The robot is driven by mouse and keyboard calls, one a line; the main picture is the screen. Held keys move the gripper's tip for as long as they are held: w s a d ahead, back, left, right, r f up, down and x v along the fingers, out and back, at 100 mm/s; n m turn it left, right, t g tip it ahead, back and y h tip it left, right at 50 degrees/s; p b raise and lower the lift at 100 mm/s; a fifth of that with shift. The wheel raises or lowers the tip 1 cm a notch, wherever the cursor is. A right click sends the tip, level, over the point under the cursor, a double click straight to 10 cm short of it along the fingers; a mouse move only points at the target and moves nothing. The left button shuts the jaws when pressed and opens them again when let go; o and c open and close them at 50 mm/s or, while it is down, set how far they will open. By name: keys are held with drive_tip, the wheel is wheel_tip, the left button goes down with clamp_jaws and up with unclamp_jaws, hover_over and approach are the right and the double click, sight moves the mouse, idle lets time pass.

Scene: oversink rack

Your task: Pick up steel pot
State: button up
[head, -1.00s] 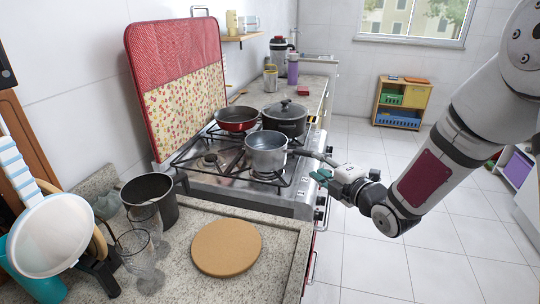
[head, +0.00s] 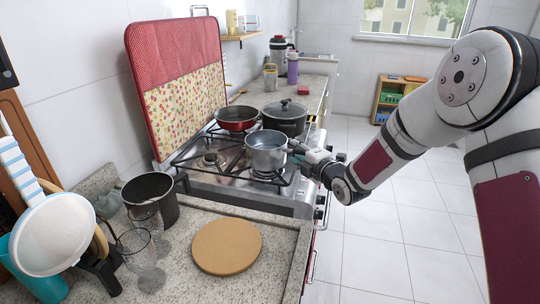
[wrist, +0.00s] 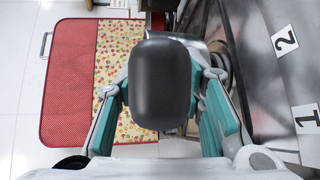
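The steel pot (head: 266,155) sits upright on the front right burner of the stove in the head view. My gripper (head: 300,152) is at the right side of the pot, at its handle, and hides most of that handle. In the wrist view, the black handle (wrist: 163,85) is seen end-on between the two teal fingers of my gripper (wrist: 165,118). The handle hides most of the pot in that view.
A red pan (head: 236,118) and a lidded dark pot (head: 285,117) stand on the rear burners, close behind the steel pot. A round board (head: 227,248), glasses (head: 136,246) and a black pot (head: 150,197) are on the near counter. The floor at right is open.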

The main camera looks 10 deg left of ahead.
clamp_jaws()
drive_tip(key=shift+r, duration=0.15)
